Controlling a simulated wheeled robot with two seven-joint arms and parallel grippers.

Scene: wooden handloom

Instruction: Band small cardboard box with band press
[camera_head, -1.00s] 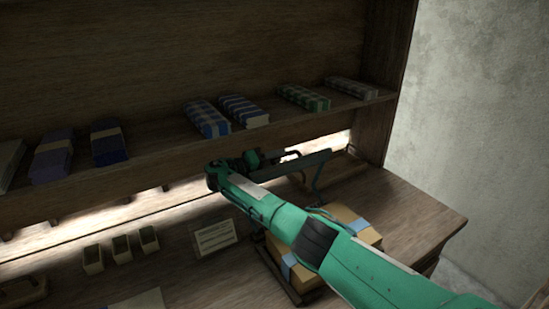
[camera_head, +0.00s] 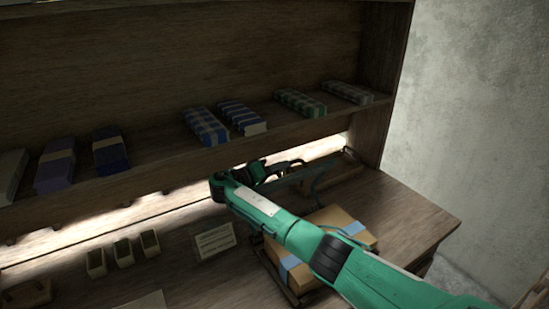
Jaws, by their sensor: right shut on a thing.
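The small cardboard box (camera_head: 328,216) is tan and sits on the dark base of the band press (camera_head: 277,280) on the bench, right of centre. A light blue band (camera_head: 291,262) shows at its front and right edges; my right arm hides its middle. The press's dark bar (camera_head: 318,171) is raised behind the box. My right gripper (camera_head: 276,171) is at the left part of this bar, beyond the box, and is shut on the press's handle; the fingertips are small and partly hidden. My left gripper is not in view.
A shelf above the press holds folded cloths, such as a blue checked one (camera_head: 205,126) and a green one (camera_head: 300,102). A small sign (camera_head: 214,241) and several small open boxes (camera_head: 124,252) stand left of the press. The bench's right end (camera_head: 410,220) is clear.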

